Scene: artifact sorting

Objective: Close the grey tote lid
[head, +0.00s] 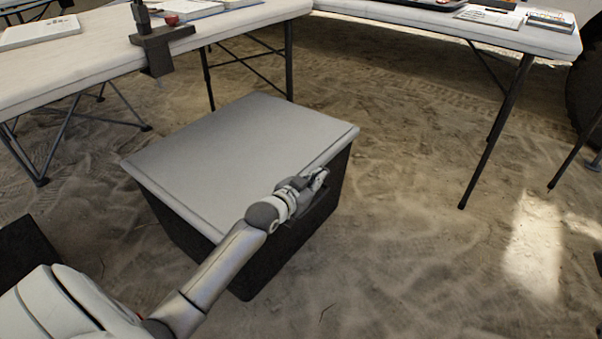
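The grey tote (185,228) stands on the sandy ground in the middle left of the head view, with dark sides. Its flat grey lid (235,145) lies over the top and looks level with the rim. My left gripper (318,178) is at the lid's right front edge, by the tote's near right side. Its fingers are small and partly hidden, so I cannot tell whether they are open or touch the lid. My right gripper is not in view.
A white folding table (90,62) with a clamp-like dark stand (160,42) is behind the tote at left. Another white table (500,36) stands at the upper right. Dark table legs reach the ground. Open sand lies right of the tote.

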